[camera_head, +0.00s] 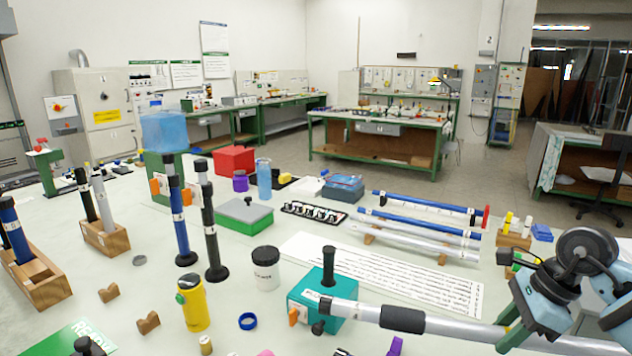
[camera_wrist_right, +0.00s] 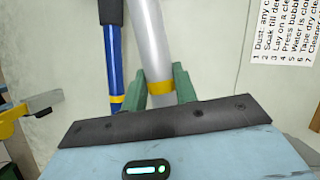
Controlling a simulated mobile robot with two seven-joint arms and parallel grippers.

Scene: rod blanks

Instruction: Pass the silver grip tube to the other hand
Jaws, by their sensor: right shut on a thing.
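The silver grip tube (camera_head: 455,328) has a dark foam grip (camera_head: 402,319) and lies nearly level across the lower right of the head view. My right gripper (camera_head: 512,336) is shut on its right part. The tube's left end overlaps the teal block in the picture; I cannot tell whether they touch. In the right wrist view the tube (camera_wrist_right: 150,45), with a yellow band, runs up from between the green fingers (camera_wrist_right: 160,90). My left gripper is not in view.
A teal block (camera_head: 345,292) with a black knob stands behind the tube's left end. A yellow bottle (camera_head: 194,303), a white dark-lidded jar (camera_head: 265,270) and a blue ring (camera_head: 247,321) stand left of it. Blue and silver tubes lie on a rack (camera_head: 442,257) behind, beside a printed sheet (camera_head: 400,280).

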